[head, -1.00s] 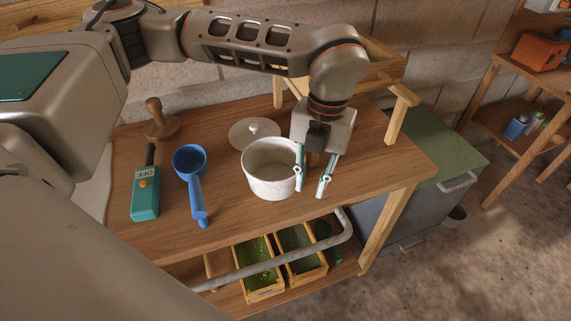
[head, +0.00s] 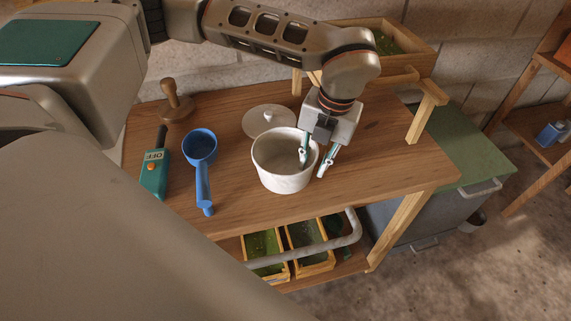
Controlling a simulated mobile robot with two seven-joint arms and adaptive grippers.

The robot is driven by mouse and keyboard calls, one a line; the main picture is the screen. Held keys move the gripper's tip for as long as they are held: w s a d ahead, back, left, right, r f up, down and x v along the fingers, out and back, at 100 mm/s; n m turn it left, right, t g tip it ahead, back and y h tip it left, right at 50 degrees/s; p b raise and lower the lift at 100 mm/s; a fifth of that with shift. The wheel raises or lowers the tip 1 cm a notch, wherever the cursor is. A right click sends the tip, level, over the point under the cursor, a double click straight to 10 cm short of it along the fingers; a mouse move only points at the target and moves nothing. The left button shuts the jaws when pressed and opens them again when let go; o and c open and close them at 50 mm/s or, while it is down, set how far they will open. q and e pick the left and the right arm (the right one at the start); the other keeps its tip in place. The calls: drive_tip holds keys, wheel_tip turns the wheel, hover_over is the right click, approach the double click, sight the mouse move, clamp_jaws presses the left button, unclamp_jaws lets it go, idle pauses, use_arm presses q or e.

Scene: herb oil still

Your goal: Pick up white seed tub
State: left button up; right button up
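The white seed tub (head: 281,181) stands upright and open on the wooden bench, with no contents visible inside. My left gripper (head: 312,165) points down at the tub's right side. Its fingers are apart: one shows over the tub's inside, the other outside to the right, with the right wall between them. I cannot tell whether either finger touches the wall. My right gripper is not in view.
A white lid (head: 268,121) lies just behind the tub. A blue scoop (head: 204,173), a teal device marked OFF (head: 154,176) and a wooden stamp-like tool (head: 176,103) are to the left. The bench (head: 385,185) is clear to the right. Wooden trays sit on a lower shelf.

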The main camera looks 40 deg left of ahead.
use_arm(q)
wheel_tip(320, 180, down, 2)
drive_tip(key=shift+a+f, duration=0.1)
drive_tip(key=shift+a, duration=0.05)
clamp_jaws()
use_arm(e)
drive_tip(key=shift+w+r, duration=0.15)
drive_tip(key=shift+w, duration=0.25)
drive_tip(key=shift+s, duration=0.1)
